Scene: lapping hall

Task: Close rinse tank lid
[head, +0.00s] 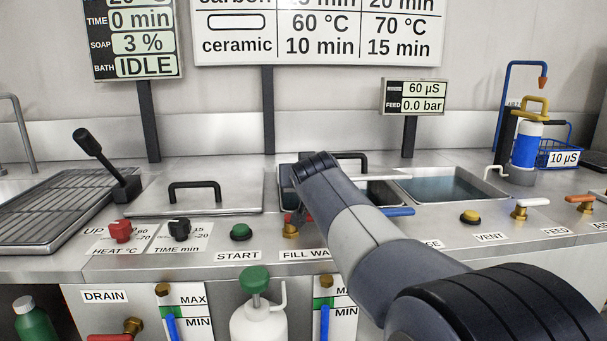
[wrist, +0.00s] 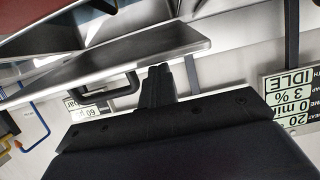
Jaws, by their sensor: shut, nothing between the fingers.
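A steel lid with a black bar handle (head: 350,156) shows behind my forearm in the head view. Water in a tank opening (head: 385,194) shows in front of it, so that tank is at least partly uncovered. My arm hides much of the lid and the tank's left side. My gripper (wrist: 157,82) is shut and empty. In the wrist view, which is upside down, a steel plate edge (wrist: 120,64) and a black handle (wrist: 110,86) lie close to the fingers. I cannot tell whether they touch. The fingertips are hidden in the head view.
A flat lid (head: 225,200) with a black handle lies to the left. An open water-filled tank (head: 447,184) lies to the right. Valves and knobs line the front edge, including a blue lever (head: 398,211).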

